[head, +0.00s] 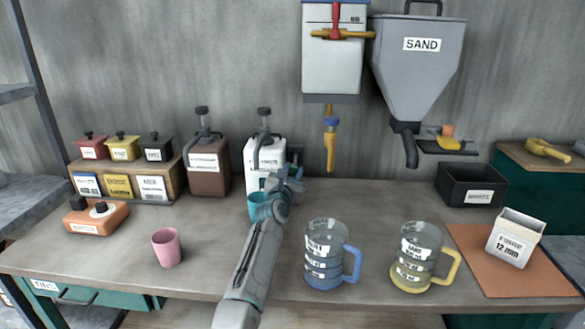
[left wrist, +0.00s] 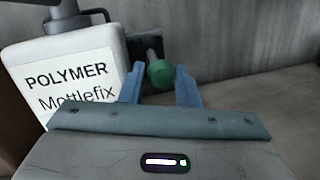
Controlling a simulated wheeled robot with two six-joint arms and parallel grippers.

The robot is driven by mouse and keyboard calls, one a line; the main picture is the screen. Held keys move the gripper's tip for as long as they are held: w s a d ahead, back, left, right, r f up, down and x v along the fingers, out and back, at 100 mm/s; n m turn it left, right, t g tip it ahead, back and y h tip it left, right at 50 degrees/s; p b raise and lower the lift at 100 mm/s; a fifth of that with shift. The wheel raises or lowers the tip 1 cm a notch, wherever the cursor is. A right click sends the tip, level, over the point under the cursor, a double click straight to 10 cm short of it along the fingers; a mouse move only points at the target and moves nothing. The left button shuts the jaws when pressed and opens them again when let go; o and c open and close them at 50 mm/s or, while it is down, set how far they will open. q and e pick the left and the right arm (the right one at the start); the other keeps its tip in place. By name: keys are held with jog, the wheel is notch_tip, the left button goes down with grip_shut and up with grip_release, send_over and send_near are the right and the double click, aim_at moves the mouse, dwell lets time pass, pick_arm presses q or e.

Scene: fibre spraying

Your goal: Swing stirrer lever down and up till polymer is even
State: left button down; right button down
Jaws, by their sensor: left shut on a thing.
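The white polymer jug (head: 267,152) with a dark pump top stands at the back of the bench, and its label reads POLYMER Mottlefix in the left wrist view (left wrist: 75,75). On its right side is a dark bracket bearing the stirrer lever, whose green knob (left wrist: 160,73) shows in the left wrist view. My left gripper (head: 292,178) reaches up beside the jug. Its blue fingers (left wrist: 158,90) are either side of the knob and shut on it. In the head view the lever is mostly hidden by my gripper. The polymer inside is not visible. My right gripper is not in view.
A brown pump jug (head: 208,170) stands close left. A pink cup (head: 167,248), a blue-handled jug (head: 325,255) and a yellow-handled jug (head: 420,258) stand nearer the front. The sand hopper (head: 415,75) hangs above right.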

pick_arm(q)
jog(key=shift+f, duration=0.65)
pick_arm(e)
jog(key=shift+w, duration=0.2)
